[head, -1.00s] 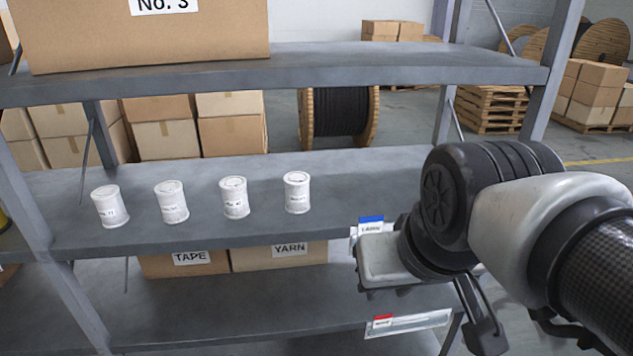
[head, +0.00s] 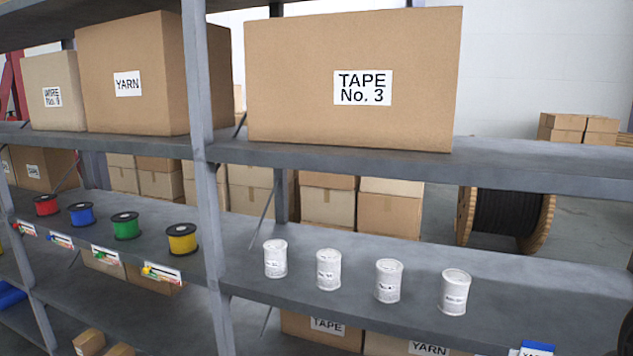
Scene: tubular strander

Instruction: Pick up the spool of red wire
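The spool of red wire (head: 46,205) stands on the middle shelf of the left bay, at the far left of the head view. It has dark flanges with red winding between them. To its right on the same shelf stand a blue spool (head: 80,214), a green spool (head: 125,226) and a yellow spool (head: 182,240). My gripper's fingers are not in view. Only a dark piece, which seems to be part of my arm, shows at the lower right edge, well apart from the spools.
A shelf upright (head: 205,180) stands between the spools and several white cans (head: 328,269) on the right bay's middle shelf. Large cartons, such as the TAPE No. 3 box (head: 350,120), sit on the shelf above. Coloured labels (head: 60,241) line the spool shelf's front edge.

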